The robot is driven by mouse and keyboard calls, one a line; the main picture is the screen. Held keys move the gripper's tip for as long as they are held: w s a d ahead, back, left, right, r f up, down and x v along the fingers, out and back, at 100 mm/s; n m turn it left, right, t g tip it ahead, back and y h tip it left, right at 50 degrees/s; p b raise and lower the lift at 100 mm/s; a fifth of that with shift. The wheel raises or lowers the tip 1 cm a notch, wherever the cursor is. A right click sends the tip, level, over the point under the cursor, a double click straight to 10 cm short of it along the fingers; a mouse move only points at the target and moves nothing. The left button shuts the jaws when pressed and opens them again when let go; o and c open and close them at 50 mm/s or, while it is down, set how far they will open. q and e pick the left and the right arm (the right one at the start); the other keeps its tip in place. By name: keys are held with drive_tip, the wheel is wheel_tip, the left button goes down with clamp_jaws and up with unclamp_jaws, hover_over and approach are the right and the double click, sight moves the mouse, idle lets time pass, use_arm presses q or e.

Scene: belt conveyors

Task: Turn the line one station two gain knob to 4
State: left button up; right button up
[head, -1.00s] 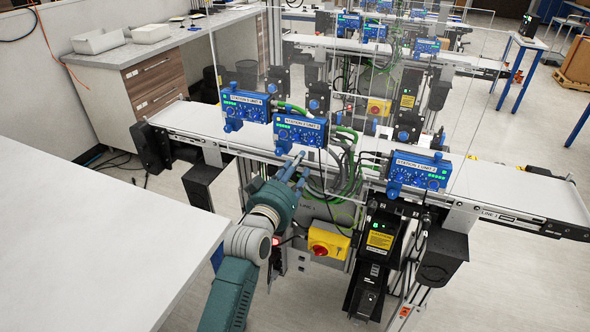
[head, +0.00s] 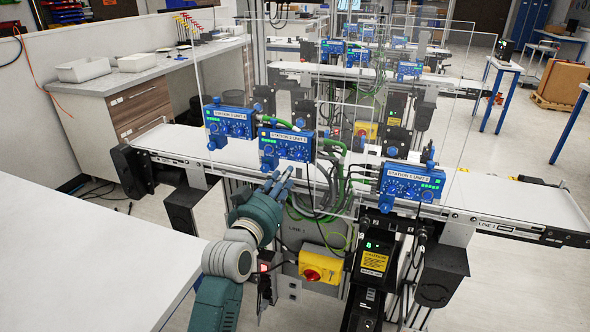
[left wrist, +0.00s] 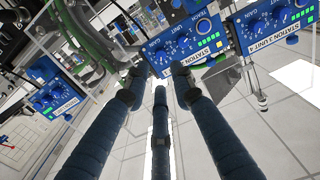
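Three blue control units stand along the nearest conveyor, marked line 1. The middle unit (head: 287,145) has a white station label whose number I cannot read surely. It also shows in the left wrist view (left wrist: 205,47), with blue knobs and a GAIN marking by its left knob (left wrist: 163,57). The left unit (head: 230,122) and right unit (head: 412,183) look alike. My left gripper (head: 280,180) is just below the middle unit's front. In the left wrist view its three fingers (left wrist: 159,80) are spread and empty, pointing toward the GAIN knob, with a gap. The knob's setting is unreadable. My right gripper is out of view.
Green cables (head: 340,185) hang right of the middle unit. A yellow box with a red switch (head: 320,265) is below my left gripper. Clear panels (head: 335,85) stand behind the units. A white table (head: 80,250) fills the lower left.

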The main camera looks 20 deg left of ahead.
sight(298, 157)
use_arm(q)
drive_tip(key=w+p, duration=0.1)
drive_tip(key=w, duration=0.4)
drive_tip(key=w+p, duration=0.1)
drive_tip(key=w, duration=0.4)
drive_tip(key=shift+d+r, duration=0.15)
drive_tip(key=shift+c, duration=0.3)
